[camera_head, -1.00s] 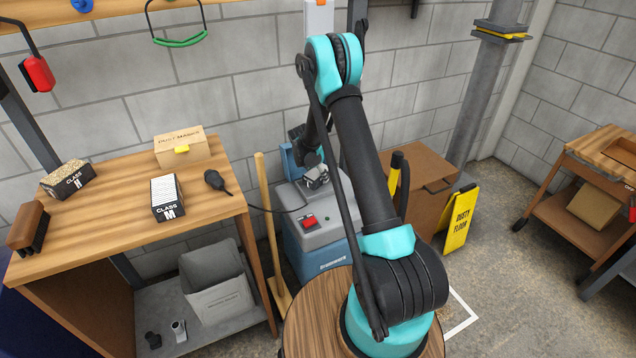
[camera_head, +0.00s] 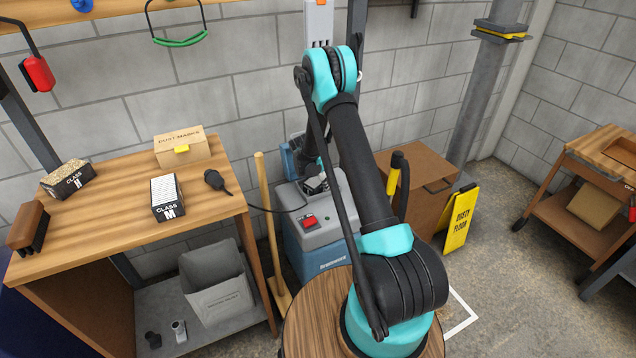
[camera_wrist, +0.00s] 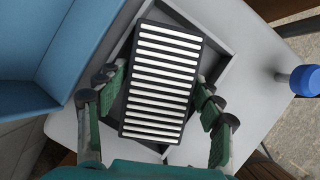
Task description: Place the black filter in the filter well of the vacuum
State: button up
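The black filter (camera_wrist: 161,85) has a black frame and white pleats and fills the middle of the wrist view. The filter is over the square grey filter well (camera_wrist: 222,66) in the vacuum's top and turned relative to the well's walls. Its height above the well floor cannot be told. In the head view the vacuum (camera_head: 322,250) stands behind the round wooden stand, and my gripper (camera_head: 315,184) is at its top; the filter is hidden there.
The vacuum's blue raised lid (camera_wrist: 45,45) stands left of the well in the wrist view. A blue knob (camera_wrist: 304,80) is at the right. A workbench (camera_head: 120,225) with a CLASS M box (camera_head: 167,198) and a CLASS H box (camera_head: 68,179) is at the left.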

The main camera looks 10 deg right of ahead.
jog(key=shift+r, duration=0.15)
jog(key=v, duration=1.2)
jog(key=s+d+r+m, duration=0.4)
jog(key=s+r+m, duration=0.2)
jog(key=s+r, duration=0.25)
jog(key=s+d+r+m+y, duration=0.1)
jog(key=s+r+m, duration=0.1)
jog(key=s+m, duration=0.8)
jog(key=s+d+r+m+t+y, duration=0.1)
jog(key=s+m, duration=0.9)
jog(key=s, duration=1)
jog(key=shift+s+d+r+y, duration=0.15)
jog(key=shift+d+r+y, duration=0.3)
jog(key=shift+d+y, duration=0.3)
